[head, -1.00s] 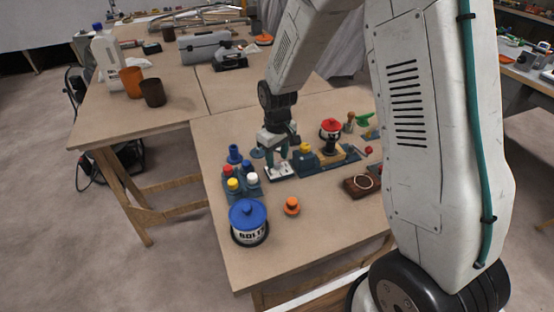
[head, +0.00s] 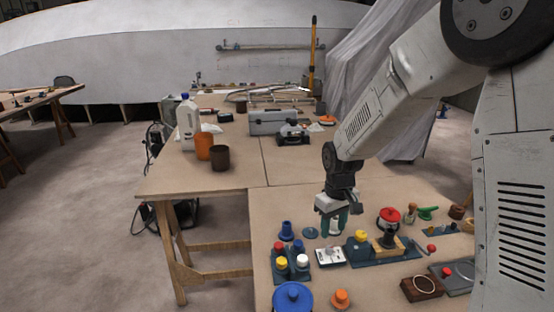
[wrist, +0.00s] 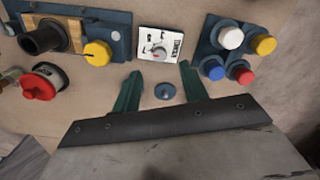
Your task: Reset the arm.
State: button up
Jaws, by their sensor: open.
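My gripper (head: 334,226) hangs over the work table (head: 225,180) in the head view, fingers pointing down, just above a white timer box (head: 330,257). In the wrist view my gripper (wrist: 159,76) has its two green fingers spread apart with nothing between the tips. The timer (wrist: 158,43), with its dial and lettering, lies beyond the fingertips. A small blue-grey round knobbed piece (wrist: 165,91) shows on the table between the fingers in that view; it is also in the head view (head: 310,232).
A rack with coloured caps (head: 291,264) stands left of the timer, a blue-grey fixture with a yellow knob (head: 361,237) right. A blue-lidded tin (head: 293,297), an orange knob (head: 341,299) and a brown block (head: 421,288) are nearer. Cups, a jug and a toolbox (head: 274,122) stand farther back.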

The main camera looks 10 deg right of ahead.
jog(key=s+d+r+m, duration=0.1)
jog(key=s+r, duration=0.5)
jog(key=s, duration=0.4)
jog(key=s+d+r+m+t, duration=0.1)
jog(key=s+r+m, duration=0.1)
jog(key=s+r, duration=0.4)
jog(key=s+d+r+m, duration=0.1)
jog(key=s+r, duration=0.6)
jog(key=s, duration=0.6)
jog(key=shift+s+t, duration=0.3)
